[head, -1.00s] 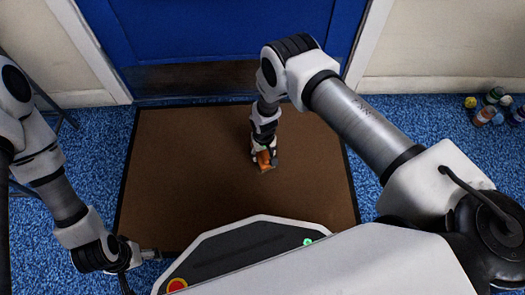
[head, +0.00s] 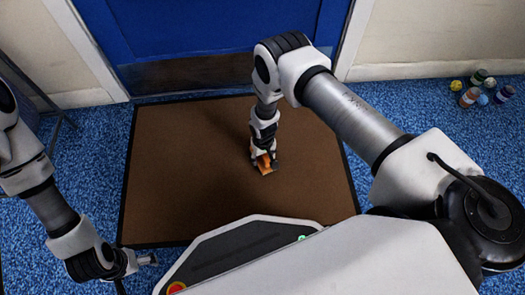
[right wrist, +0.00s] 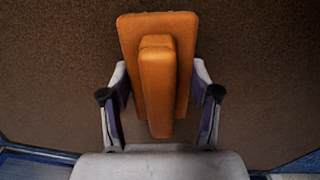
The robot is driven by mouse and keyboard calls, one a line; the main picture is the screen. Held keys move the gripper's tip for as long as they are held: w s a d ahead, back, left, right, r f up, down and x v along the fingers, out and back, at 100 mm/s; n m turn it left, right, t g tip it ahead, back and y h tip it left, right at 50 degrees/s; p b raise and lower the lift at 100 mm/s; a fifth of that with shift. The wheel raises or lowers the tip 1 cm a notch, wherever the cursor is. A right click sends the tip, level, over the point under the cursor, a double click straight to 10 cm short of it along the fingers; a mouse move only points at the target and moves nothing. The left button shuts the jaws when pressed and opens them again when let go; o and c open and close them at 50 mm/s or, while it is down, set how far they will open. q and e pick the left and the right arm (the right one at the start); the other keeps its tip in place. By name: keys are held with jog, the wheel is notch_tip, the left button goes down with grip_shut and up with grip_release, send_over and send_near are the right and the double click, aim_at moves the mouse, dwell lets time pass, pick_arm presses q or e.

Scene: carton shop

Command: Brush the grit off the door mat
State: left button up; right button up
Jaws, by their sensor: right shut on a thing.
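The brown door mat (head: 185,195) with a dark border lies on the blue carpet before the blue door. My right gripper (head: 263,157) points down over the middle of the mat. It is shut on an orange brush (head: 266,168). In the right wrist view the brush (right wrist: 157,75) is a flat block with a raised grip between the two fingers. Its bristles are hidden below, and I cannot tell whether they touch the mat. I cannot make out separate grit. My left gripper (head: 147,260) is near the mat's front left corner; its opening is too small to judge.
The blue door (head: 200,35) and its dark kick plate (head: 185,74) stand just behind the mat. Several small cans and balls (head: 470,97) are on the carpet at the right by the wall. Blue carpet (head: 400,110) is clear between them and the mat.

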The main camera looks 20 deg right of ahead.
notch_tip(320, 180, up, 3)
jog(key=shift+s+f+p, duration=0.15)
jog(key=shift+f+p, duration=0.05)
jog(key=shift+p, duration=0.6)
notch_tip(320, 180, up, 6)
jog(key=p, duration=0.5)
jog(key=shift+f, duration=0.25)
